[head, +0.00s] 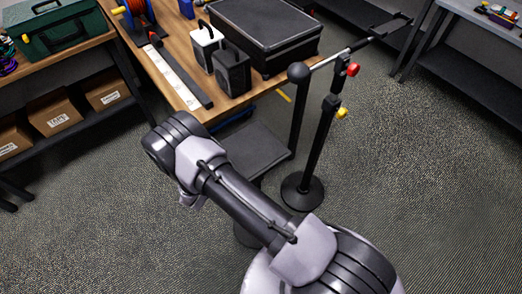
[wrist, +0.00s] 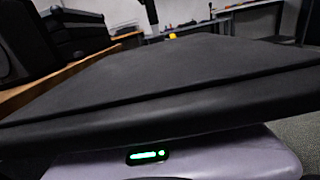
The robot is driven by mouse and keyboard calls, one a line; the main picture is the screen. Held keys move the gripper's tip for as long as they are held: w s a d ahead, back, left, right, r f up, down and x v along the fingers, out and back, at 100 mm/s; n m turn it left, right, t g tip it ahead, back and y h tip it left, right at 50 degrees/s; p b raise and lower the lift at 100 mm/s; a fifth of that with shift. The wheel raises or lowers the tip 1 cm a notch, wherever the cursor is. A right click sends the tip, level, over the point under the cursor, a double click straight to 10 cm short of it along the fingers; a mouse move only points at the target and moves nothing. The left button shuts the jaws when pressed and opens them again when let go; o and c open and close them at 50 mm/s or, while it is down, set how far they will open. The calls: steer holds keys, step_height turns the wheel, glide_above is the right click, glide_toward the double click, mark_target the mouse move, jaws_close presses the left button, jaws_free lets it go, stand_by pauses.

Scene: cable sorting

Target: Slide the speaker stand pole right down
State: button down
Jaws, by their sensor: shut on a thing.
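The speaker stand shows a flat black top plate (head: 262,150) in the head view. My arm hides its pole and most of its base (head: 246,236). In the wrist view the same dark plate (wrist: 170,85) fills the middle, very close to the camera and tilted in the picture. The pale housing of my gripper (wrist: 160,158), with green lights, shows just below the plate's near edge. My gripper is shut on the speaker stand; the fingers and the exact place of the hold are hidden.
A black boom stand (head: 320,140) with red and yellow knobs stands close to the right of the plate. A wooden bench (head: 178,62) behind carries two small speakers (head: 232,68) and a black case (head: 262,30). Carpet is open at left and right.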

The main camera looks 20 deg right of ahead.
steer(key=shift+s+f, duration=0.1)
steer(key=shift+f, duration=0.05)
steer(key=c, duration=1.1)
jaws_free()
steer(key=p+v, duration=0.3)
steer(key=v, duration=1.4)
steer(key=shift+a, duration=0.2)
